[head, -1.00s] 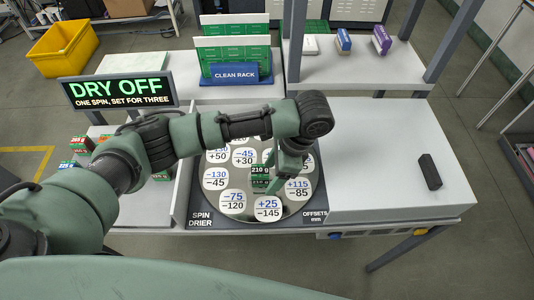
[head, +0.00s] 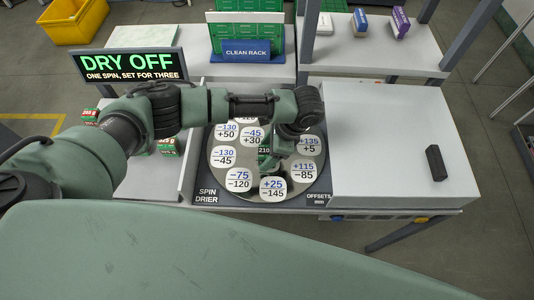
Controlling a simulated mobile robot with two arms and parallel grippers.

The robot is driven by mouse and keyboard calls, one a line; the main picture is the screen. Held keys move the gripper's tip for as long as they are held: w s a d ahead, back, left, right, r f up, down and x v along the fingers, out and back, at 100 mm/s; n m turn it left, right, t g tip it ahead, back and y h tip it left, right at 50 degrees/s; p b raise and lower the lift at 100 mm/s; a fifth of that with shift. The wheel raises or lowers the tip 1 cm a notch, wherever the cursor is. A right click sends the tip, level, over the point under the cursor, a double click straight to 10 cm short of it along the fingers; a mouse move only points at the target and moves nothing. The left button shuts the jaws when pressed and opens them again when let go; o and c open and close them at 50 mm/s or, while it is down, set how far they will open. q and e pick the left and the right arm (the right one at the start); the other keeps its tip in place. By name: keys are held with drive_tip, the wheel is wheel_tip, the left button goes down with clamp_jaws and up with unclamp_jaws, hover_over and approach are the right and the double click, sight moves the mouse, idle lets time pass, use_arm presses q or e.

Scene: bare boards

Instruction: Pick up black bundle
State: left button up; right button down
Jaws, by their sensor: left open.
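The black bundle (head: 436,163) is a small dark oblong block lying on the white right-hand worktop, near its right edge. Nothing touches it. My left gripper (head: 270,164) is open, low over the round spin drier plate (head: 223,178), well to the left of the bundle. Its fingers are partly hidden under my own wrist. A small green block marked 210 (head: 264,151) is partly hidden beside the fingers; I cannot tell whether they touch it. My right gripper is not in view.
A blue clean rack (head: 246,51) with green boards stands at the back. A shelf (head: 365,56) with small boxes is at the back right. The worktop around the bundle is clear.

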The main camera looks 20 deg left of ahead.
use_arm(q)
clamp_jaws()
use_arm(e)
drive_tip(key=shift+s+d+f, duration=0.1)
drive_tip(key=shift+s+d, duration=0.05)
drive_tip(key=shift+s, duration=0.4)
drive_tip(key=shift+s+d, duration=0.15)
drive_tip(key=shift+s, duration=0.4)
use_arm(q)
drive_tip(key=shift+r, duration=0.1)
